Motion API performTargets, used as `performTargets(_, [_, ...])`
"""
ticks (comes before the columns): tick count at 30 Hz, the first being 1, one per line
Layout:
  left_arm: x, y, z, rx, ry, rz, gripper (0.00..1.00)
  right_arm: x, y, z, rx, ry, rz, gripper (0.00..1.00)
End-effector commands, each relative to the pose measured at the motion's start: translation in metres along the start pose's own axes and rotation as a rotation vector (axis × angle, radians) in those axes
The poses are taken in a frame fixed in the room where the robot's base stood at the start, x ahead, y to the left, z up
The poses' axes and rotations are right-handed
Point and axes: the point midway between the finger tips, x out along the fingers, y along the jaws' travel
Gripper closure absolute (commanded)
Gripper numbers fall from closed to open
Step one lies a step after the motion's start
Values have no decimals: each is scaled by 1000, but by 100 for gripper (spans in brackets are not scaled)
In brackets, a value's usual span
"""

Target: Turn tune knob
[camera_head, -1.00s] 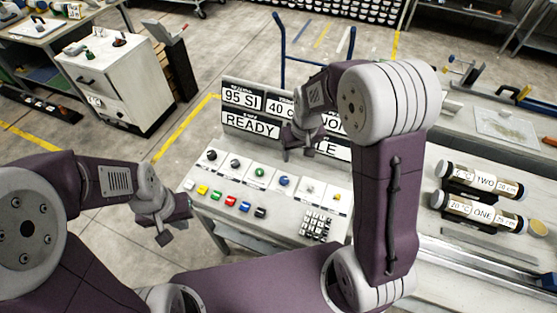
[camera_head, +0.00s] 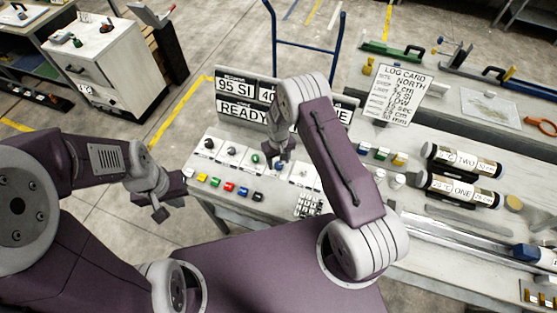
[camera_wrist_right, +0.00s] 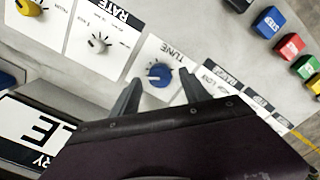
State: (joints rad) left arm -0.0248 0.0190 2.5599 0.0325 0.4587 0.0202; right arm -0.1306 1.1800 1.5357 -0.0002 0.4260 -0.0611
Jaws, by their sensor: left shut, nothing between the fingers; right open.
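The blue tune knob (camera_wrist_right: 158,75) sits on a white plate labelled TUNE on the console (camera_head: 228,205). In the right wrist view it lies between the tips of my right gripper (camera_wrist_right: 159,80), which is open. Whether the fingers touch the knob cannot be told. In the head view my right gripper (camera_head: 279,156) is over the row of knobs and largely hides the blue one. My left gripper (camera_head: 161,212) is shut and empty, left of the console and apart from it.
A green knob (camera_head: 255,159) and dark knobs stand left of my right gripper. Several coloured buttons (camera_head: 229,187) run along the console's front. Display signs (camera_head: 240,112) stand behind. A bench with labelled cylinders (camera_head: 462,160) and a log card (camera_head: 397,94) is at right.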

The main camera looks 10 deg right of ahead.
Motion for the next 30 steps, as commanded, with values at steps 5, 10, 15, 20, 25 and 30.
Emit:
performTargets(5, [-3,0,0,0,0,0,100,9,0,0,0,0,0,47])
performTargets(10, [-2,0,0,0,0,0,100,10,0,0,0,1,0,47])
performTargets(15, [-2,0,0,0,0,0,100,9,0,0,0,0,0,91])
performTargets(20, [1,0,0,0,0,0,100,11,0,0,16,1,0,100])
performTargets(25, [20,0,2,0,0,0,100,14,0,-1,211,2,0,100])
performTargets(30, [25,0,3,0,0,0,100,11,0,0,342,1,0,100])
